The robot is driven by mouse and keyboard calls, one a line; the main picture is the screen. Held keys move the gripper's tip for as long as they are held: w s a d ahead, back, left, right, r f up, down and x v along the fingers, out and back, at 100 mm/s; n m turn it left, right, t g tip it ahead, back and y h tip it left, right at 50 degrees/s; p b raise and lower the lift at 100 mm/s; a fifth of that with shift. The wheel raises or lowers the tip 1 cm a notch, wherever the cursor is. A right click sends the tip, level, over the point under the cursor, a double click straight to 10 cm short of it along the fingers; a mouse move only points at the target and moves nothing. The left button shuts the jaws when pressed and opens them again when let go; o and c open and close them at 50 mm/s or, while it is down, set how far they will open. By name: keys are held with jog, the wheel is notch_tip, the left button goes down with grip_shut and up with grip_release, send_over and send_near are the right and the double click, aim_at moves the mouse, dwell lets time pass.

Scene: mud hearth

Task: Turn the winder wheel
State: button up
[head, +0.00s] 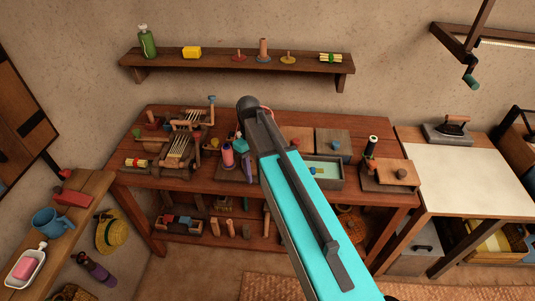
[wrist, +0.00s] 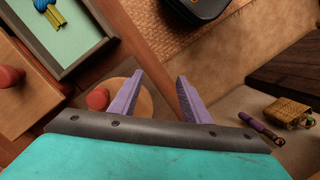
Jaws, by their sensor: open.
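A round pale wooden disc (wrist: 128,94) with a red knob (wrist: 97,98) shows in the wrist view; it appears to be the winder wheel. It lies beside my left fingertip, and the knob stands left of both fingers. My gripper (wrist: 160,85) is open with nothing between its purple fingers. In the head view my gripper (head: 248,166) is over the front of the workbench, mostly behind my arm.
A tray (head: 320,184) with a blue knob stands right of my arm. A pink spool (head: 227,155) stands close to the left of my gripper. A wooden frame with cords (head: 180,147) is farther left on the bench (head: 205,184). A woven mat (wrist: 185,50) lies below.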

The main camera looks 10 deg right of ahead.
jog(key=w+d+r+m+t+b, duration=0.1)
jog(key=w+d+r, duration=0.2)
jog(key=r, duration=0.4)
jog(key=w+d+r+t+b, duration=0.1)
jog(key=w+d+r+b, duration=0.1)
jog(key=r, duration=0.6)
jog(key=shift+w+d+m, duration=0.4)
jog(key=shift+w+d, duration=0.15)
jog(key=shift+w, duration=0.7)
jog(key=shift+f, duration=0.15)
jog(key=shift+f+p, duration=1.7)
jog(key=shift+f, duration=5.05)
jog(key=c, duration=1)
jog(key=shift+c, duration=0.2)
